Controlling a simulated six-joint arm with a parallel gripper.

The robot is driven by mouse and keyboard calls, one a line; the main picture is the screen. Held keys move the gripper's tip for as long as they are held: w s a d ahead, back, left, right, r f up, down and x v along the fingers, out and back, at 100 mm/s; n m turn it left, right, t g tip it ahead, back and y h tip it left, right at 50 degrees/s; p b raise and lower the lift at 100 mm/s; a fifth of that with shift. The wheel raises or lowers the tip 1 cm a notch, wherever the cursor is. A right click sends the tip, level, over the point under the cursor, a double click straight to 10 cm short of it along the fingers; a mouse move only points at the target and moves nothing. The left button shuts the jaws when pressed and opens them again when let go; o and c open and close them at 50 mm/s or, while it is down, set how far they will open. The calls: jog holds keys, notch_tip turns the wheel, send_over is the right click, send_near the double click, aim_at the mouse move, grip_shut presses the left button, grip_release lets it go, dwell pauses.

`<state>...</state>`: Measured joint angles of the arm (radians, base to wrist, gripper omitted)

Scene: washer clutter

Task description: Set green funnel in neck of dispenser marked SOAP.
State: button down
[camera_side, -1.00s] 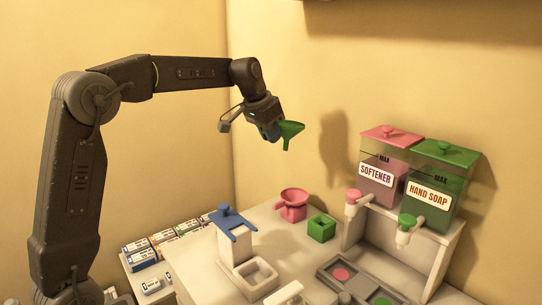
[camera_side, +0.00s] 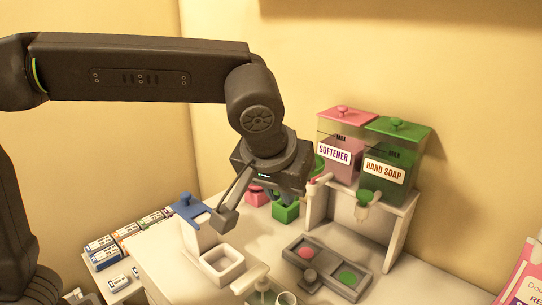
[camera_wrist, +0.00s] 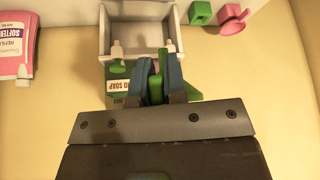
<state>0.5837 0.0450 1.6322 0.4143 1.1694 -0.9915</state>
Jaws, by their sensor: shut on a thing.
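My gripper (camera_wrist: 159,70) is shut on the green funnel (camera_wrist: 156,88), which shows between its blue fingers in the wrist view. In the side view my wrist hides most of the gripper (camera_side: 305,178); a green sliver of the funnel (camera_side: 318,163) shows beside the softener dispenser. The funnel is in the air. The dispenser marked HAND SOAP (camera_side: 383,188) stands on the raised white stand at right, with its green lid (camera_side: 398,129) on top. Its label (camera_wrist: 118,86) shows just left of the fingers in the wrist view; the rest is largely hidden.
A SOFTENER dispenser (camera_side: 334,155) with a pink lid stands left of the soap one. A pink funnel (camera_side: 256,198) and green block (camera_side: 286,212) sit behind my wrist. A pink refill pack (camera_side: 520,275) stands at far right.

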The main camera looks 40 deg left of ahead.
jog(key=s+d+n, duration=0.1)
jog(key=s+d, duration=0.4)
jog(key=s, duration=0.1)
notch_tip(320, 180, down, 11)
jog(key=shift+s+a+r+y, duration=0.15)
jog(key=shift+s+r+y, duration=0.05)
jog(key=shift+y, duration=0.1)
notch_tip(320, 180, down, 10)
jog(key=shift+r, duration=0.25)
dwell(1.2)
jog(key=c, duration=1.1)
grip_release()
